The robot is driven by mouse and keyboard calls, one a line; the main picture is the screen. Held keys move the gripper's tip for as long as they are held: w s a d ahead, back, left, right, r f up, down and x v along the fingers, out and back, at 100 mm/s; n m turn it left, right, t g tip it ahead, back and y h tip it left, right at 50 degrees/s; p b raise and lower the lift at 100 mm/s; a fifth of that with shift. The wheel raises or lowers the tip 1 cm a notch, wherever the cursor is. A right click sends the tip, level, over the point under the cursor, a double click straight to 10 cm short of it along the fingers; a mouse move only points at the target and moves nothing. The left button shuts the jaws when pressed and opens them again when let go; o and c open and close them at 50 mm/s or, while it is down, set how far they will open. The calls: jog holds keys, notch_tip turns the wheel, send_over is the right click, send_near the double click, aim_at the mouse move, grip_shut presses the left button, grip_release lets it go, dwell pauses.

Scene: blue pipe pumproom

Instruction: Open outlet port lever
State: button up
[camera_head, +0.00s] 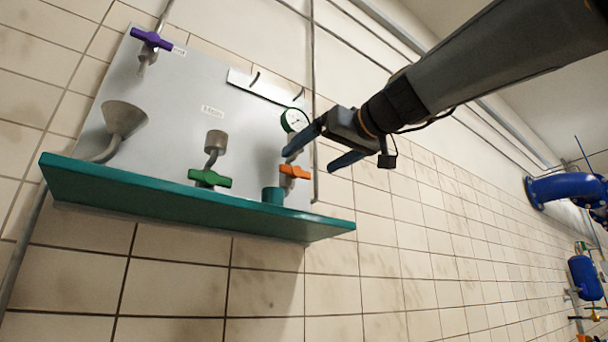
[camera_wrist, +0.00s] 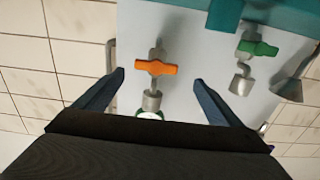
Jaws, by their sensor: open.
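A panel (camera_head: 178,98) on the wall carries three levers: purple (camera_head: 152,39) at the upper left, green (camera_head: 210,178) at the lower middle and orange (camera_head: 294,171) at the lower right. I cannot tell from the labels which is the outlet port lever. My gripper (camera_head: 310,160) is open and empty, beside the orange lever in the head view. In the wrist view, which looks upside down, the orange lever (camera_wrist: 155,68) lies crosswise between the two fingers (camera_wrist: 158,80) in the picture. No contact shows. The green lever (camera_wrist: 257,48) is farther right there.
A teal shelf (camera_head: 200,208) juts out below the levers. A thin vertical pipe (camera_head: 315,100) runs near my gripper.

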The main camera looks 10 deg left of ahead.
aim_at(297, 171)
jog(key=shift+w+d+p+x, duration=0.15)
jog(key=shift+p+x, duration=0.4)
jog(key=shift+x, duration=1)
jog(key=shift+w+d+p+x, duration=0.15)
jog(key=shift+p+x, duration=0.35)
jog(key=shift+x, duration=1.1)
jog(key=c, duration=1.1)
jog(key=shift+o, duration=0.2)
